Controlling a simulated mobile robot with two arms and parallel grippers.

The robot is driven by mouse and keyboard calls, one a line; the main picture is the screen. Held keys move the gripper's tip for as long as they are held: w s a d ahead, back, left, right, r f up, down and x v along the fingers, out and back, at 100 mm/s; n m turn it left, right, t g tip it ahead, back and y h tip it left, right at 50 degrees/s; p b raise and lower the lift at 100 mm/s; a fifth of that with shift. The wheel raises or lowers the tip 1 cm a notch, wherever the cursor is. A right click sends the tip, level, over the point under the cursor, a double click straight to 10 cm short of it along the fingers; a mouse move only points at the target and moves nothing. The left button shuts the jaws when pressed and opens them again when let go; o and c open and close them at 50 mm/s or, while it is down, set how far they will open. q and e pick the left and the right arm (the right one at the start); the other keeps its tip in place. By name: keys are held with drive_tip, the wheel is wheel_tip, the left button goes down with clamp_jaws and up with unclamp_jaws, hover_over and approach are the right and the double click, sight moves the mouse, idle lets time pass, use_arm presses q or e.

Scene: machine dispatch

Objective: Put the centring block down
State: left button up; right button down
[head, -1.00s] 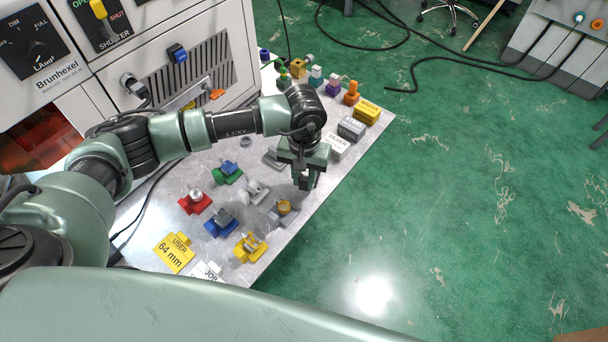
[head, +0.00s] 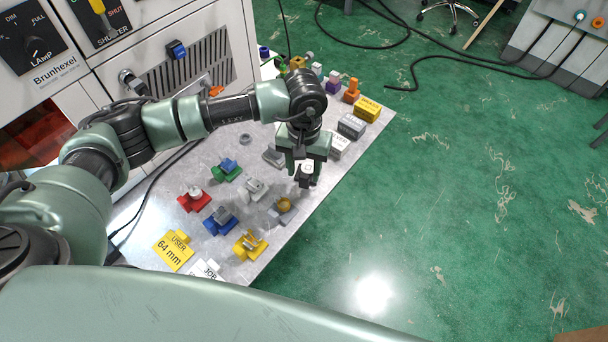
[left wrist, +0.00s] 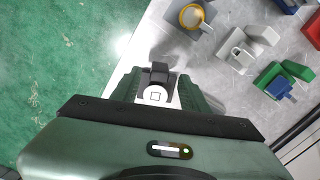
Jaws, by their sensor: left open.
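My left gripper (head: 306,178) hangs over the right edge of the metal bench top, pointing down. Its fingers are apart, one on each side in the left wrist view (left wrist: 157,90). Between them is a small piece with a white round top marked with a square outline (left wrist: 156,96) and a dark part beside it. It also shows as a pale spot in the head view (head: 308,169). I take it for the centring block, but cannot be sure. Whether it touches the bench is hidden. My right gripper is not in view.
Fixtures stand close by: grey with a gold ring (head: 284,206), pale grey (head: 255,188), blue (head: 219,218), red (head: 194,200), green (head: 227,170) and yellow (head: 249,245). Labelled silver (head: 340,145), grey (head: 352,126) and yellow (head: 367,110) blocks line the right edge. Green floor lies beyond.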

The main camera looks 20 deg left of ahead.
sight(304, 175)
use_arm(q)
wheel_tip(304, 175, up, 10)
drive_tip(key=b, duration=0.2)
drive_tip(key=shift+f, duration=0.25)
